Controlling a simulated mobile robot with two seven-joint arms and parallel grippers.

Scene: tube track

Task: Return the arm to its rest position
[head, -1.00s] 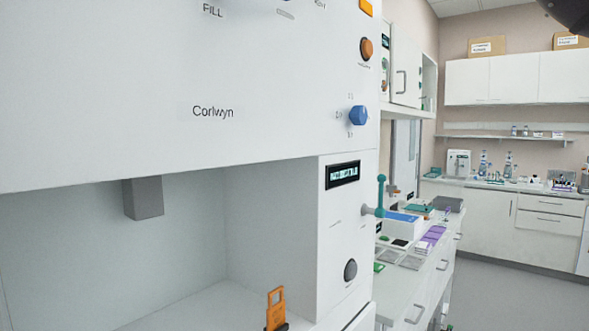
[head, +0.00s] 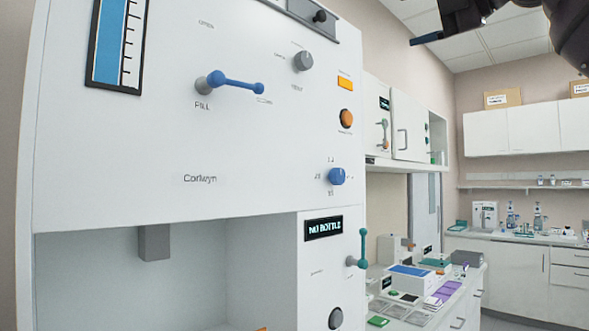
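My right arm (head: 562,28) shows as dark parts in the top right corner. Its gripper (head: 447,28) seems to be the dark piece reaching left there, high in front of the wall and ceiling. It is cut off by the top edge, so I cannot tell whether its fingers are open or shut. It touches nothing that I can see. My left gripper is not in view.
A white Corlwyn machine (head: 120,190) fills the left. It has a blue lever (head: 235,82), knobs and a display (head: 323,227) reading "NO BOTTLE". A crowded side counter (head: 455,315) stands behind it. Open floor (head: 520,322) lies at lower right.

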